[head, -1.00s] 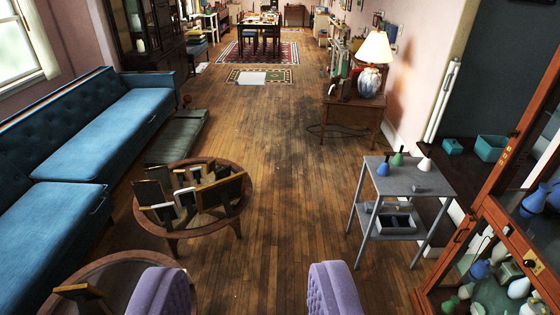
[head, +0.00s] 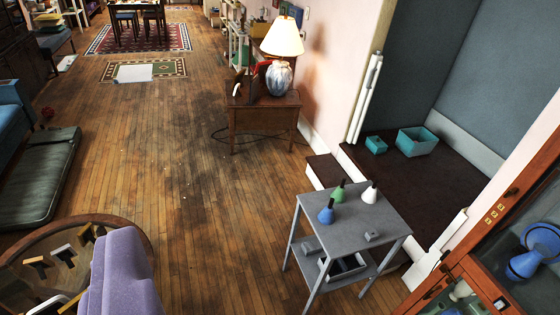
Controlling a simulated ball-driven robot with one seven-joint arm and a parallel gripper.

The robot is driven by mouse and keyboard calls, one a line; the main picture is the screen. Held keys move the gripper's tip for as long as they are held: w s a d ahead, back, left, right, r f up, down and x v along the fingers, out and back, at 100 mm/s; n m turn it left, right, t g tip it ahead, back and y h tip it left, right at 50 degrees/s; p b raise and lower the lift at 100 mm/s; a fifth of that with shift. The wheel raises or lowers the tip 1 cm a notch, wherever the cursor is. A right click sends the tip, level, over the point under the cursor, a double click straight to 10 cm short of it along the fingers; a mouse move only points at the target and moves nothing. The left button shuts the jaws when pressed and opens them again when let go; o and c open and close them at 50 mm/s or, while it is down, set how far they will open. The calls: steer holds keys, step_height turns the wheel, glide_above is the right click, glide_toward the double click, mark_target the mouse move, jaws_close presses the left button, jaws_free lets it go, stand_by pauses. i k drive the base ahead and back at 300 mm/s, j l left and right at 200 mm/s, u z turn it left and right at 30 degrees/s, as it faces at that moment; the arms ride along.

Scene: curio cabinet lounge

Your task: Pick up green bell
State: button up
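A small green bell (head: 338,193) with a dark handle stands upright on the top of a grey two-tier side table (head: 388,218), near its far edge. A blue bell (head: 326,214) stands just in front of it to the left. A white bell (head: 369,194) stands to its right.
A small grey object (head: 372,236) lies on the side table. A glass-fronted wooden cabinet (head: 470,270) stands close at the right. A purple chair (head: 122,270) and a round table (head: 30,255) are at lower left. Bare wooden floor (head: 215,215) lies between.

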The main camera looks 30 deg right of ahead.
mark_target(338, 194)
steer(key=i+z, duration=0.15)
steer(key=i, duration=0.45)
steer(key=i+z, duration=0.2)
steer(key=i, duration=0.4)
steer(key=i+j+z, duration=0.15)
steer(key=i, duration=0.45)
steer(key=i+j+z, duration=0.2)
steer(key=i, duration=0.35)
steer(key=i+l+z, duration=0.1)
steer(key=i+z, duration=0.35)
steer(key=i+j+z, duration=0.15)
steer(key=i+z, duration=0.25)
steer(key=i, duration=0.15)
steer(key=i+j+z, duration=0.25)
steer(key=i+z, duration=0.2)
steer(key=z, duration=1.25)
steer(key=i+j, duration=0.05)
